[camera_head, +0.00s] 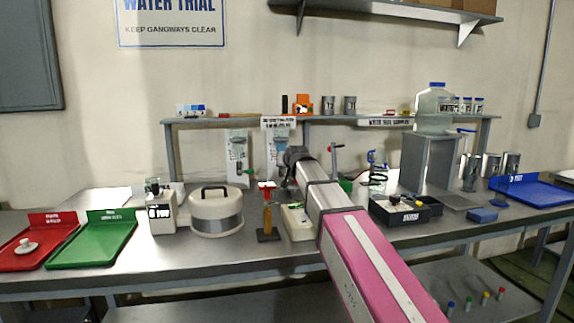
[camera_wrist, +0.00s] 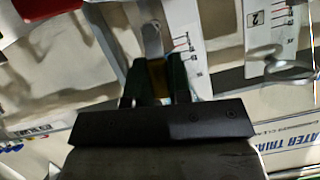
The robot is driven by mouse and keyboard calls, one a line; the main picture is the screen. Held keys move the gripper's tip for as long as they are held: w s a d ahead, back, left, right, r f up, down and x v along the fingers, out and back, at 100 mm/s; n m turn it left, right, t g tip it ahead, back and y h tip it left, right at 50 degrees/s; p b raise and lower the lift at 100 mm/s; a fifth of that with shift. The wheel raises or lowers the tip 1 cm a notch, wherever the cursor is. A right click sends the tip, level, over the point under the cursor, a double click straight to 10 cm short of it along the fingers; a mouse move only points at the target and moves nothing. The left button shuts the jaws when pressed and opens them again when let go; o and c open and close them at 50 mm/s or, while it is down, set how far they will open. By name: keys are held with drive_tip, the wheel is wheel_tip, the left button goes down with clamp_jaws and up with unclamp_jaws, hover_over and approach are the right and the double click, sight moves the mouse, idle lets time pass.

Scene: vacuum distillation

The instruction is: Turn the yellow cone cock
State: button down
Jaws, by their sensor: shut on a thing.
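In the wrist view my gripper (camera_wrist: 157,82) is shut on a small dark yellow piece, which I take to be the yellow cone cock (camera_wrist: 157,69). Only a narrow strip of it shows between the two black fingers. A grey metal part (camera_wrist: 152,38) stands just beyond it. In the head view my gripper (camera_head: 293,157) is a dark shape at the end of my arm, above the bench and in front of the back shelf. The cock cannot be made out there.
A green tray (camera_head: 97,238) and a red tray (camera_head: 30,246) lie at the left. A white round pot (camera_head: 216,211) and an amber bottle (camera_head: 267,215) stand left of my arm. A black box (camera_head: 405,212) and a blue tray (camera_head: 530,190) lie to its right. White marked cards hang below the shelf (camera_head: 220,121).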

drive_tip(key=shift+s+a+n, duration=0.1)
drive_tip(key=shift+n, duration=0.2)
idle(0.4)
drive_tip(key=c, duration=1.3)
unclamp_jaws()
drive_tip(key=v, duration=1)
drive_tip(key=shift+s+r, duration=0.15)
drive_tip(key=shift+s, duration=0.25)
